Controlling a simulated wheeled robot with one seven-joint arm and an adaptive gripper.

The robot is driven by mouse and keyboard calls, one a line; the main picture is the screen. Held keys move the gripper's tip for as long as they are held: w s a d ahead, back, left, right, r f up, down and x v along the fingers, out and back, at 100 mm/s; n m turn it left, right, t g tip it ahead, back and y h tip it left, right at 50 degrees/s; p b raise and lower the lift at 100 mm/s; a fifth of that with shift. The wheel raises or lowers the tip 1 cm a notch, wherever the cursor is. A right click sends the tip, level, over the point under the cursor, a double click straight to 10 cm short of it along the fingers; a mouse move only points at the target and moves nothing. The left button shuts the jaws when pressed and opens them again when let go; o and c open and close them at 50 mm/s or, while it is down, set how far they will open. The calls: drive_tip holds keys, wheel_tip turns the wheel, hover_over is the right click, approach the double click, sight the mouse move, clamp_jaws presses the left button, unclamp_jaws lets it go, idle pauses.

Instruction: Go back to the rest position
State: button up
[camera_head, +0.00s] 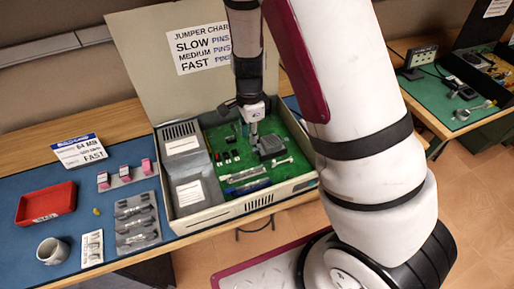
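My gripper (254,138) points down over the green circuit board (226,131) inside the open beige computer case (215,217). Its tips are close to a dark grey block (271,146) on the board; I cannot tell whether they touch it. The fingers are too small in this view to show whether they are open or shut, or whether they hold anything. My arm comes down from the top and hides part of the case's right side and raised lid.
The raised lid (140,50) with a jumper chart (200,48) stands behind my gripper. On the blue mat (25,252) left of the case are a red tray (46,203), a mug (52,251), pink-topped parts and grey packs. Another bench with a green mat (425,92) stands at right.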

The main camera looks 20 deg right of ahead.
drive_tip(key=s+a+r+n+t+y, duration=0.1)
drive_tip(key=s+r+n, duration=0.25)
drive_tip(key=r, duration=0.65)
drive_tip(key=s+a+r+n+t+y, duration=0.1)
drive_tip(key=s+r+n, duration=0.3)
drive_tip(key=r, duration=0.7)
drive_tip(key=s+d+r+n+t+h, duration=0.2)
drive_tip(key=s+d+r+n+t, duration=0.1)
drive_tip(key=s+r+n, duration=0.6)
drive_tip(key=s+n, duration=0.1)
drive_tip(key=s, duration=0.3)
drive_tip(key=shift+s+r, duration=0.35)
drive_tip(key=shift+r, duration=0.05)
drive_tip(key=shift+d+n, duration=0.1)
drive_tip(key=shift+n, duration=0.15)
